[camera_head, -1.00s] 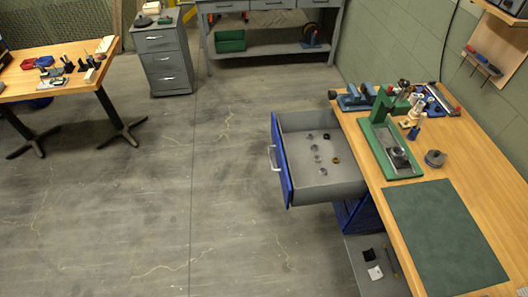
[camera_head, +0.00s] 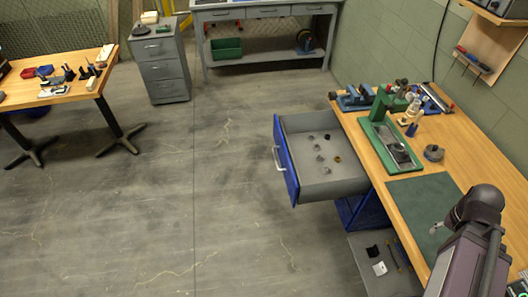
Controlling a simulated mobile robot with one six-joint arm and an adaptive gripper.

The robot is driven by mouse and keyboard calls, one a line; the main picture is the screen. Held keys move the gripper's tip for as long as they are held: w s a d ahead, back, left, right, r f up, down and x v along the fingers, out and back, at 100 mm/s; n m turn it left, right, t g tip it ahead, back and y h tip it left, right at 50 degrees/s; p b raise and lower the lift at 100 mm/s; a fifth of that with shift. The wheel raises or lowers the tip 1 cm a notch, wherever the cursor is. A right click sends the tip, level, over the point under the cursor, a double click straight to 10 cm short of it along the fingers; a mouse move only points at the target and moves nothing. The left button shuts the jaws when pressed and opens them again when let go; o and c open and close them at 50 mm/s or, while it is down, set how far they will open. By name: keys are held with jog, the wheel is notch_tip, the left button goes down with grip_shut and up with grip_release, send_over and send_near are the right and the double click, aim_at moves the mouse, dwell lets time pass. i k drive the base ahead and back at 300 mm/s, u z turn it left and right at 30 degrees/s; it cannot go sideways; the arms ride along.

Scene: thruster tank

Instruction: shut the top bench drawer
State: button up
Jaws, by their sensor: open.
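The top bench drawer (camera_head: 337,189) stands pulled out to the left from under the wooden bench top (camera_head: 468,160). Its blue front (camera_head: 285,165) faces left and carries a pale bar handle (camera_head: 277,159). Several small round parts (camera_head: 320,158) lie on the drawer floor. My dark arm reaches in at the lower right, over the bench, well to the right of the drawer. My gripper is not seen.
A green mat (camera_head: 420,205) and a green press (camera_head: 385,140) sit on the bench. An open lower shelf (camera_head: 385,275) holds small items. A grey cabinet (camera_head: 160,65) and a second table (camera_head: 60,80) stand farther back left. The floor left of the drawer is clear.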

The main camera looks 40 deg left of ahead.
aim_at(306, 183)
jog(key=u, duration=0.2)
jog(key=k, duration=1.3)
jog(key=u, duration=0.85)
jog(key=i, duration=1)
jog(key=u, duration=0.05)
